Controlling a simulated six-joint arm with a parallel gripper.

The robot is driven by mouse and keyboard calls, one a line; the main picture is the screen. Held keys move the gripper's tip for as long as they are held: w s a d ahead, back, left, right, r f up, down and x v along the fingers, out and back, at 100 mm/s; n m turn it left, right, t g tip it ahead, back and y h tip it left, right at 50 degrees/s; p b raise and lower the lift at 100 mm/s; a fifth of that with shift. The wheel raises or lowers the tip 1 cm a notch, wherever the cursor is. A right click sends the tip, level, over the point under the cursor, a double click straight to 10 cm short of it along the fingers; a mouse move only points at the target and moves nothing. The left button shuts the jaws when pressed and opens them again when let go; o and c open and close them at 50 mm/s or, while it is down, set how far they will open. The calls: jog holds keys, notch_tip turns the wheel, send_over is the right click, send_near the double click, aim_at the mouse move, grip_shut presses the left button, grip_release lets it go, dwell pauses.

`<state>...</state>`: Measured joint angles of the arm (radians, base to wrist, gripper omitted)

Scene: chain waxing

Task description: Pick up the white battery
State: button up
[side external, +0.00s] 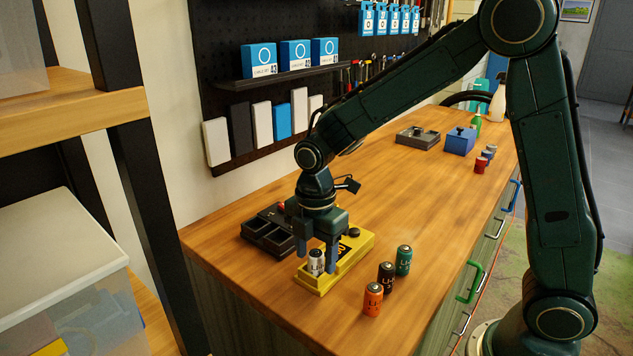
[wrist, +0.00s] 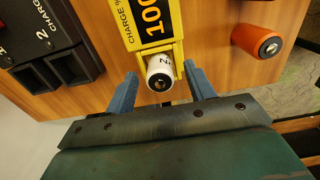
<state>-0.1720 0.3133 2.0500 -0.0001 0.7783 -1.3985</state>
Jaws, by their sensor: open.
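The white battery (side external: 316,262) stands in the open slot of the yellow charge meter (side external: 350,255) near the front left of the bench. It also shows in the wrist view (wrist: 160,74), its end turned to the camera, inside the yellow slot. My gripper (side external: 318,255) is open, with its blue-grey fingers reaching down around the battery. In the wrist view the fingers (wrist: 160,88) stand on the left and right of the battery with gaps on both sides. Whether either finger touches the battery's far side is hidden.
A black charger (side external: 268,232) lies left of the meter. Orange (side external: 373,299), black (side external: 385,277) and teal (side external: 403,260) batteries stand to the right. Further back are a grey box (side external: 417,138), a blue box (side external: 460,141) and small batteries (side external: 484,159). The bench middle is clear.

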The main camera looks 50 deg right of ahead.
aim_at(316, 253)
dwell(0.4)
grip_shut()
jog(key=shift+r, duration=0.15)
notch_tip(316, 253, up, 20)
dwell(0.8)
dwell(0.4)
